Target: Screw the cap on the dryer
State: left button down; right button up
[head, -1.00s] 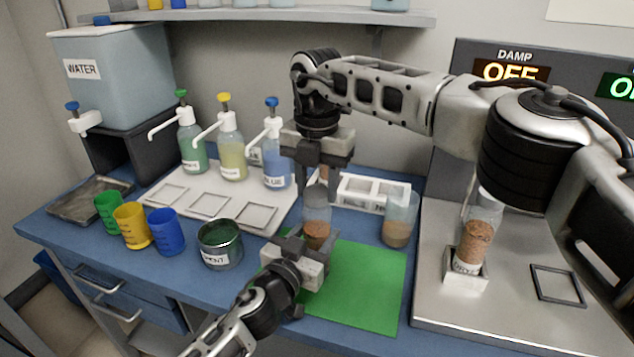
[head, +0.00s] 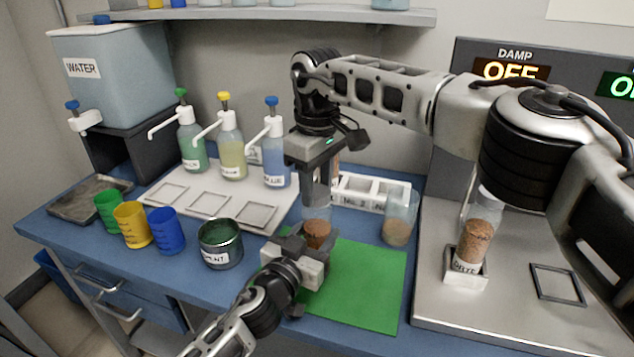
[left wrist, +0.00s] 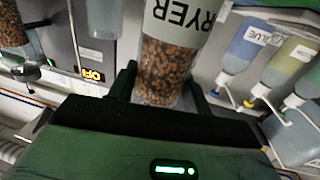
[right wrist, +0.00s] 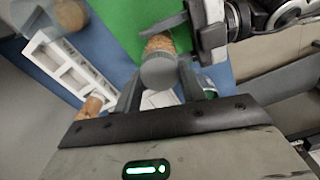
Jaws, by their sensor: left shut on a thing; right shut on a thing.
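The dryer, a clear jar of brown granules (head: 317,236), stands upright above the green mat's left part in the head view. My left gripper (head: 303,248) is shut on it from the front. The left wrist view shows the jar with a label ending in "RYER" (left wrist: 180,20) between the fingers. My right gripper (head: 317,200) points down over the jar, shut on the grey round cap (right wrist: 160,72), which shows between its fingers in the right wrist view. The cap is at the jar's top; whether its thread is engaged cannot be told.
A metal plate with a filled holder (head: 466,275) is at the right. A dark pot (head: 220,245) and coloured cups are at the left. The green mat (head: 365,285) is mostly clear.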

jog(key=o, duration=0.9)
jog(key=shift+r, duration=2.3)
